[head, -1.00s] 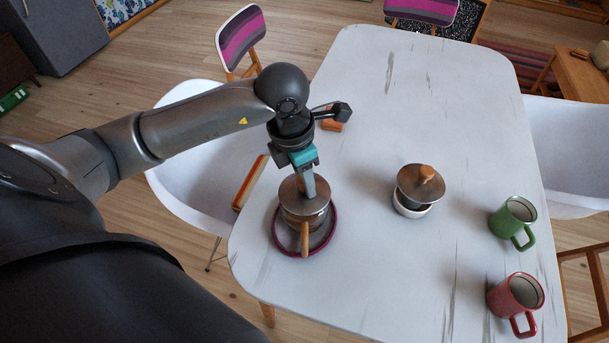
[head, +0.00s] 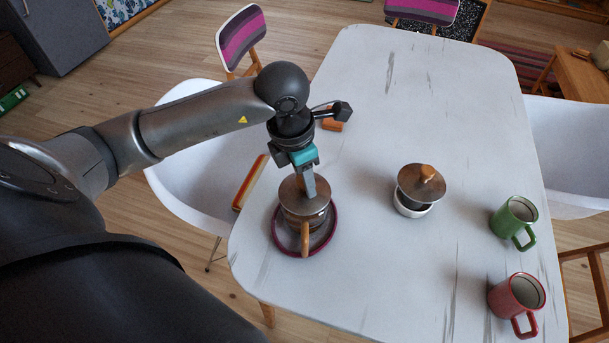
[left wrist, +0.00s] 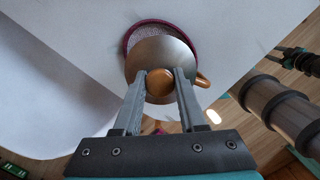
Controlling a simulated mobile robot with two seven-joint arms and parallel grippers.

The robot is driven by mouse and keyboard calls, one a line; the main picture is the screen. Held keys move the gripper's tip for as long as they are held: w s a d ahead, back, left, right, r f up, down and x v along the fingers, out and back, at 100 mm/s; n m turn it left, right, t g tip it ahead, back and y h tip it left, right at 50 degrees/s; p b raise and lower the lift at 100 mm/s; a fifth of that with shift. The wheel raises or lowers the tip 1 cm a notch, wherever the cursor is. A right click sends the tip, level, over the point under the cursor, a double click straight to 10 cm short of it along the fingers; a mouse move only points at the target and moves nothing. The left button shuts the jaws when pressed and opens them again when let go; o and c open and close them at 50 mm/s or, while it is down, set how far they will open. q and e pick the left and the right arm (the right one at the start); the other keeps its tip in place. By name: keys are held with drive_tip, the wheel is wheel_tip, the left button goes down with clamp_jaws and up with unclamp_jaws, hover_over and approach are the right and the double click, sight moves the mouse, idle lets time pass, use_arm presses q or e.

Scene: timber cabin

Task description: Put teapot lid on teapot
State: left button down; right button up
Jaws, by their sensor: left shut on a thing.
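The teapot (head: 306,222), with a wooden handle (head: 305,240), stands on a maroon-rimmed round mat (head: 275,238) near the table's left edge. The teapot lid (head: 292,192) is a round brown-grey disc directly over the teapot's top. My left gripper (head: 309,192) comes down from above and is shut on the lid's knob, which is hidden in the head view. In the left wrist view the round wooden knob (left wrist: 160,84) is between the two fingers, with the lid (left wrist: 160,55) beneath. I cannot tell whether the lid touches the rim all round.
A white bowl (head: 412,211) with its own knobbed lid (head: 417,187) stands right of the teapot. A green mug (head: 513,218) and a red mug (head: 516,296) stand near the right edge. The table (head: 370,275) is otherwise largely clear.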

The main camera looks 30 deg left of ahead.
use_arm(q)
drive_tip(key=shift+f+b, duration=0.65)
drive_tip(key=shift+f, duration=0.05)
drive_tip(key=shift+c, duration=2)
unclamp_jaws()
drive_tip(key=shift+r, duration=0.15)
wheel_tip(320, 180, up, 15)
drive_tip(key=s+a+p, duration=0.1)
drive_tip(key=s+p, duration=0.1)
drive_tip(key=shift+p, duration=0.35)
drive_tip(key=shift+a, duration=0.1)
